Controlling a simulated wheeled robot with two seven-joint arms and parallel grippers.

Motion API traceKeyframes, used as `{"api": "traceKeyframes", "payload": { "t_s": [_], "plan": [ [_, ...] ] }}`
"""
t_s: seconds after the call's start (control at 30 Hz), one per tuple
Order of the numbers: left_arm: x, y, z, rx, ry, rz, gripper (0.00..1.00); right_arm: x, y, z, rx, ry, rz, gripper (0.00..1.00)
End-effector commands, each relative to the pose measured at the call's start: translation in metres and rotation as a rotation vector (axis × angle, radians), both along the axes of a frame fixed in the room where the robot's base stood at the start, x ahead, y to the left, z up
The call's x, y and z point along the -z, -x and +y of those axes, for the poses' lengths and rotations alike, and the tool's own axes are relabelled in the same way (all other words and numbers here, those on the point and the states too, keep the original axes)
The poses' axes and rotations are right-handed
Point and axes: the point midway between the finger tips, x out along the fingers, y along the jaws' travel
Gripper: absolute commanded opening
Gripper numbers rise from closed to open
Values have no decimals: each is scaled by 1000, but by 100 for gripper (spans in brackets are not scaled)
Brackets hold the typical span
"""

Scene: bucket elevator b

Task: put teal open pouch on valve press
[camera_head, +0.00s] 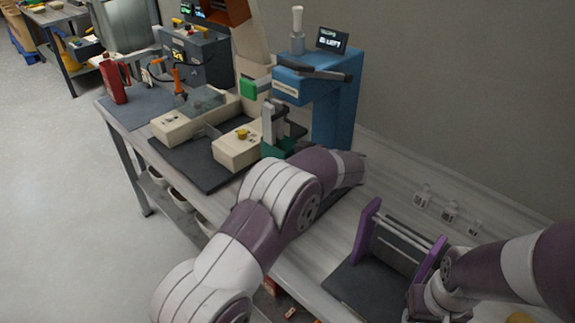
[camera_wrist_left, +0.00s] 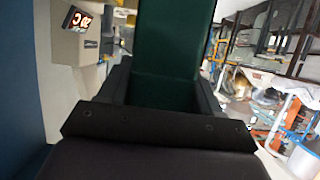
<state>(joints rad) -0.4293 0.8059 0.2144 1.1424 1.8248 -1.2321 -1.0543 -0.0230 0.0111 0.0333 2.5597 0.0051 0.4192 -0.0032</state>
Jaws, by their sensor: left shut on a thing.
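My left arm crosses the middle of the head view, and its gripper (camera_head: 276,132) is beside the blue machine, partly hidden by the wrist. It is shut on the teal open pouch (camera_head: 279,149), a dark green piece low beside the machine's front. In the left wrist view the pouch (camera_wrist_left: 168,60) stands between the dark fingers, filling the middle. The blue press-like machine (camera_head: 337,110) has an overhanging head, a dark lever and a small display; I take it for the valve press. Whether the pouch touches it is unclear. My right gripper (camera_head: 418,300) is at the lower right, fingers unclear.
Cream fixtures (camera_head: 236,147) on a dark mat (camera_head: 200,166) stand left of the left gripper. A purple-ended rack (camera_head: 398,245) stands near the right arm. Small clear jars (camera_head: 450,211) line the back of the bench. The bench between blue machine and rack is mostly clear.

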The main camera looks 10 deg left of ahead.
Motion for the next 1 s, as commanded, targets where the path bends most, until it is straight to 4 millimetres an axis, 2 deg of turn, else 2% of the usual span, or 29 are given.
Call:
{"api": "traceKeyframes", "payload": {
  "t_s": [0.17,0.37,0.7,0.73,0.8,1.0],
  "plan": [
    [5,-7,-5,1,0,2,47,-2,0,0,0,0,0,43],
    [35,-7,-5,-1,0,2,47,-4,0,0,0,0,0,43],
    [39,-7,-5,1,1,-1,47,-4,0,0,0,0,0,43],
    [39,-7,-5,0,1,-2,70,-4,0,0,0,0,0,43],
    [39,-7,-5,0,1,-2,89,-4,0,0,0,0,0,43],
    [39,-7,-5,0,1,-2,89,-4,0,0,0,0,0,43]
  ]
}}
